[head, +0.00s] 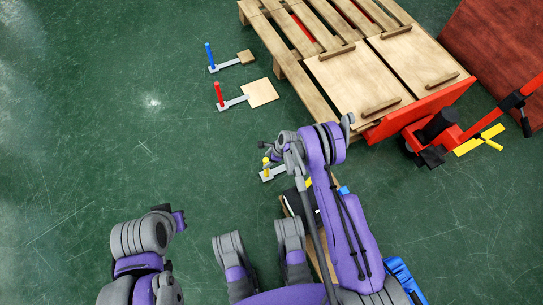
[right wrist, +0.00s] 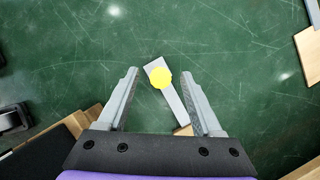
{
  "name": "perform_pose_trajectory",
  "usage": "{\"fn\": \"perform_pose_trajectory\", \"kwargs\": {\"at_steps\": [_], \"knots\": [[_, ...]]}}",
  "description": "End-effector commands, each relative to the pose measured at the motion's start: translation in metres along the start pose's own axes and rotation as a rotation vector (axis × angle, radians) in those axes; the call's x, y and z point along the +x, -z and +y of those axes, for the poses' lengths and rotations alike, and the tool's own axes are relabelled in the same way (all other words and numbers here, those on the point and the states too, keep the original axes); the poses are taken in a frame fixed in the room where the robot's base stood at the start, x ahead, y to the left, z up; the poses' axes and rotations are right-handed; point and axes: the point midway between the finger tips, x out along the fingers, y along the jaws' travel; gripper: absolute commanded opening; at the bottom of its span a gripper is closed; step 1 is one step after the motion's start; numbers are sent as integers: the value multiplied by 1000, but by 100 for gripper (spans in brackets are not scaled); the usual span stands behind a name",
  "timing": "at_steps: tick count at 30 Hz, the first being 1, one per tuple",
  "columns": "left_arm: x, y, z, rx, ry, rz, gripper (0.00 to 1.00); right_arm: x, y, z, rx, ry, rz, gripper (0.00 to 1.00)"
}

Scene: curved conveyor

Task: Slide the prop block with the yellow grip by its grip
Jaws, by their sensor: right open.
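The prop block with the yellow grip stands on the green floor; its yellow grip (head: 266,163) rises from a grey bar (head: 274,173). In the right wrist view the round yellow top (right wrist: 161,77) appears between the fingertips, with the grey bar (right wrist: 174,100) running down toward a wooden block (right wrist: 184,130), mostly hidden by my gripper. My right gripper (head: 276,150) is open over the grip, with a gap on each side in the wrist view. Its height above the grip is unclear. My left arm is folded at lower left; its gripper cannot be made out.
Similar props with a blue grip (head: 209,54) and a red grip (head: 218,94) stand upper left. A wooden pallet (head: 282,52) with boards and a red pallet jack (head: 443,130) stand right. Dark and wooden items lie beside my right arm. Floor left is clear.

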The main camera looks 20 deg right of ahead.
Motion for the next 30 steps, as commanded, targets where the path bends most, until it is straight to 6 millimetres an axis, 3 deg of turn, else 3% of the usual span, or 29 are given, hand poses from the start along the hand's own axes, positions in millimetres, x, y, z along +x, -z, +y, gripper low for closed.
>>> {"fn": "perform_pose_trajectory", "kwargs": {"at_steps": [6,16,27,30], "knots": [[3,-1,0,0,0,1,0,19,0,0,0,1,0,67],[3,0,0,0,0,1,0,20,0,0,0,1,0,67],[3,0,0,0,0,1,0,20,0,0,0,1,0,0],[3,0,0,0,0,1,0,20,0,0,0,1,0,0]]}}
